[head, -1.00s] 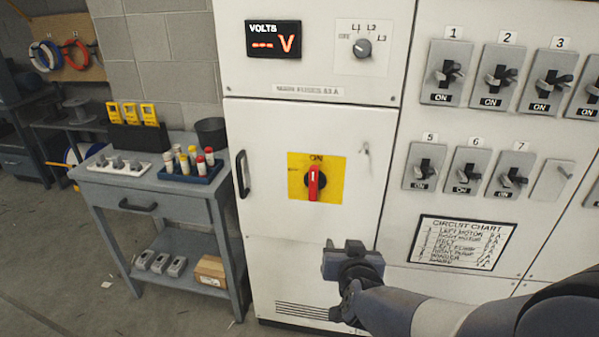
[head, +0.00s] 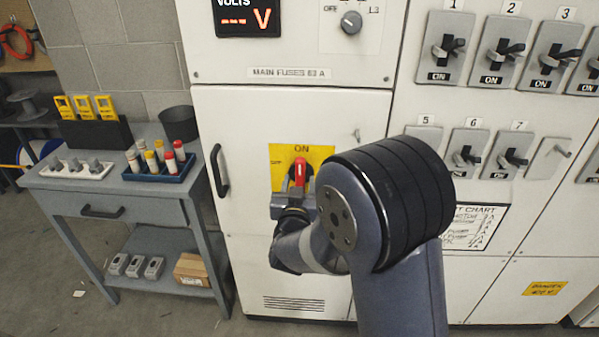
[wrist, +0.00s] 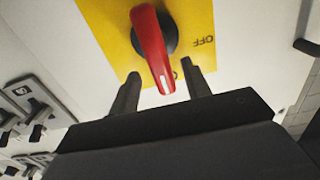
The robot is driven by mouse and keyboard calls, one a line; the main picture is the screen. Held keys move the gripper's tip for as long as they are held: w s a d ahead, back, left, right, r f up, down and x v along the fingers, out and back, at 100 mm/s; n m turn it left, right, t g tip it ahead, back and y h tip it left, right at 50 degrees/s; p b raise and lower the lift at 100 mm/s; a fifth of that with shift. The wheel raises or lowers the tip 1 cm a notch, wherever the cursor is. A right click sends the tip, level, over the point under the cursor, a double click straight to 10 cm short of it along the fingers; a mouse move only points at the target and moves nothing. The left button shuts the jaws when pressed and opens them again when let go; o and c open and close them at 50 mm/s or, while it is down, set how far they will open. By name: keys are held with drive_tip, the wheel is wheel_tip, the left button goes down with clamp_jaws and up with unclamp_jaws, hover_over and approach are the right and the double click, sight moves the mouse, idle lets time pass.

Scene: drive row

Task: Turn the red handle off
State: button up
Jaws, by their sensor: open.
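The red handle (head: 299,170) is on a yellow plate (head: 318,154) on the white cabinet door. It stands upright, pointing at the ON label above it; OFF is marked at the left. My gripper (head: 292,193) is just in front of and below the handle, partly hidden by my arm. In the wrist view the red handle (wrist: 150,42) points down between the two dark fingers of my gripper (wrist: 161,72), its white-marked tip toward the partly hidden ON lettering. The fingers are apart, with a gap visible on each side of the handle. OFF shows at the right.
The door has a black pull handle (head: 219,171) at its left. Breaker switches (head: 506,50) fill the panel at the right. A grey workbench (head: 150,203) with fuses in a blue tray (head: 158,172) stands at the left. Floor shows in front of the bench.

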sight(300, 177)
drive_tip(key=shift+w+d, duration=0.1)
drive_tip(key=shift+w, duration=1.9)
drive_tip(key=shift+c, duration=0.4)
clamp_jaws()
